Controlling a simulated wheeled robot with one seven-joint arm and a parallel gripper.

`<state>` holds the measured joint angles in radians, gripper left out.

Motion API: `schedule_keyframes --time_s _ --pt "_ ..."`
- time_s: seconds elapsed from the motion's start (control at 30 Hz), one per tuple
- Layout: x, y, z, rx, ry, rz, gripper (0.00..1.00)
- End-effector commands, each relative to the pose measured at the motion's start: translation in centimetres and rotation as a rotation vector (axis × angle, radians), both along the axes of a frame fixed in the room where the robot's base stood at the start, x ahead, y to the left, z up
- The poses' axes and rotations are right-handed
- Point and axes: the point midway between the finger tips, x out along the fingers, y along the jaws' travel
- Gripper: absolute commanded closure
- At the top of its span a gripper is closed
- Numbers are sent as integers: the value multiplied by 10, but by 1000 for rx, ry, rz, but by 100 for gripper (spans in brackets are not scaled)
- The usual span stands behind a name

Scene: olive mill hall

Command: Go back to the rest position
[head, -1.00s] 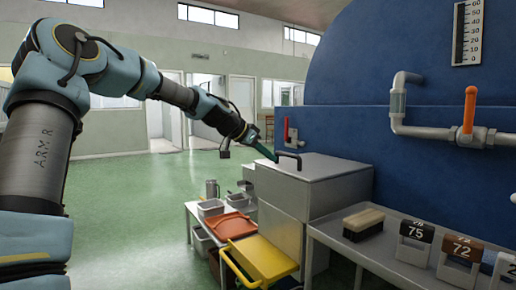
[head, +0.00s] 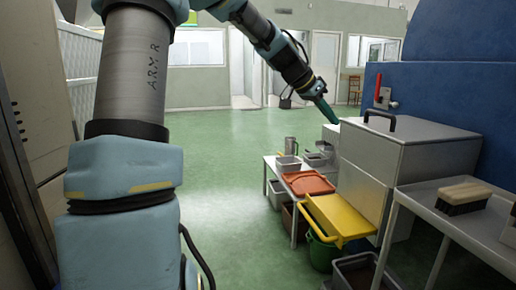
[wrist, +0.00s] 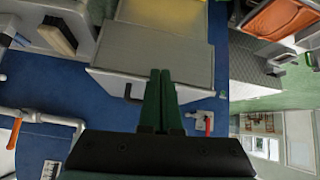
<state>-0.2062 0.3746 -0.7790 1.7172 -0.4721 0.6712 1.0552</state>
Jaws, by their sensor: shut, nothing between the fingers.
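My gripper (head: 327,113) is at the end of my arm in the upper middle of the head view, near the back left edge of a grey metal box (head: 405,135) with a black handle. In the wrist view my gripper (wrist: 160,85) has its two green fingers together, with nothing between them. The grey box (wrist: 150,65) lies beyond the fingertips there. I cannot tell the exact gap between fingers and box.
A low table holds an orange tray (head: 308,183) and grey bins. A yellow tray (head: 340,216) stands before the box. A brush (head: 462,195) lies on the right bench (head: 478,220). A blue tank (head: 420,88) stands behind. Green floor (head: 225,190) is clear in the middle.

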Motion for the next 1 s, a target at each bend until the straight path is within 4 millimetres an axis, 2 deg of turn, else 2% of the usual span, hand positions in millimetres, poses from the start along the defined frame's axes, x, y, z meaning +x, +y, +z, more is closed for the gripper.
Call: schedule_keyframes --time_s 0.03,0.2,0.37,0.5,0.7,0.83,0.9,1.0 --pt "-8 16 -22 55 37 51 100" --pt "-32 83 -86 214 159 271 100" --pt "-66 154 -131 331 254 499 100" --pt "-103 214 -159 402 328 700 100" --pt "-160 278 -186 450 417 947 100" --pt "-198 309 -199 461 471 1087 100" --pt "-195 309 -177 457 470 1091 100" --pt "-195 308 -159 457 470 1089 100"
